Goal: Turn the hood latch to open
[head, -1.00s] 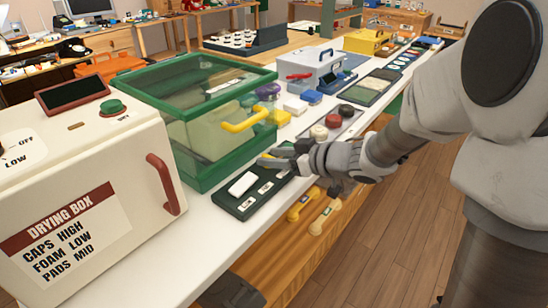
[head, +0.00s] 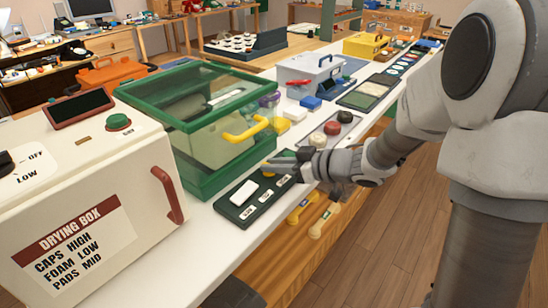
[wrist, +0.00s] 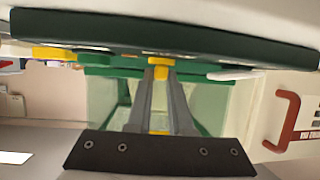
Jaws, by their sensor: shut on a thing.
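The hood (head: 205,110) is a clear box with a green frame, left of centre in the head view. It looks closed. A yellow handle (head: 246,130) is on its front; I cannot make out a separate latch. My gripper (head: 271,162) is in front of the hood, low over a dark green tray (head: 236,213). In the wrist view my gripper (wrist: 160,75) has its fingers together on a small yellow piece (wrist: 160,61) at the tray. The yellow piece also shows at the fingertips in the head view (head: 267,171). The hood's handle is apart from the fingers.
A white block (head: 243,192) lies on the tray. The cream drying box (head: 100,190), with a red handle, stands at the left. Round caps (head: 332,127) and a grey toolbox (head: 312,72) stand farther along the bench. The floor at right is clear.

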